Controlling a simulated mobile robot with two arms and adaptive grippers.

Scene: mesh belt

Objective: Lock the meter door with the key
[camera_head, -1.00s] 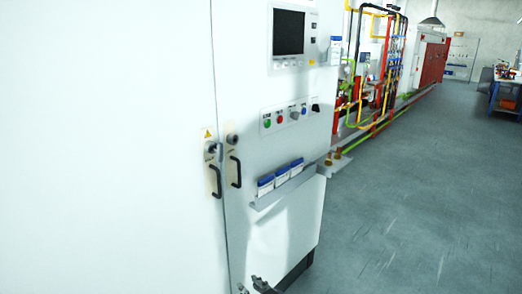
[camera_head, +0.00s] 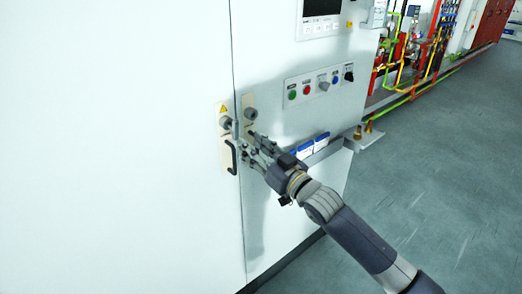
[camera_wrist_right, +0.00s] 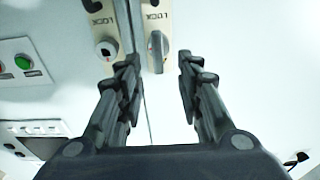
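Two cabinet doors meet at a vertical seam. The right door (camera_head: 285,200) carries a screen and buttons; the left door (camera_head: 120,150) is plain. The left door's lock (camera_head: 226,122) sits on a beige plate with a warning triangle and a small grey piece beside it. The right door's lock (camera_head: 250,113) is on its own plate. In the wrist view, one round lock (camera_wrist_right: 107,47) and one longer lock piece or key (camera_wrist_right: 156,50) show; I cannot tell which. My right gripper (camera_head: 250,146) is open and empty, just below the locks. My left gripper is out of view.
A black handle (camera_head: 231,158) is under the left lock. Pipes (camera_head: 420,55) stand at the back right. Grey floor (camera_head: 450,180) is clear on the right.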

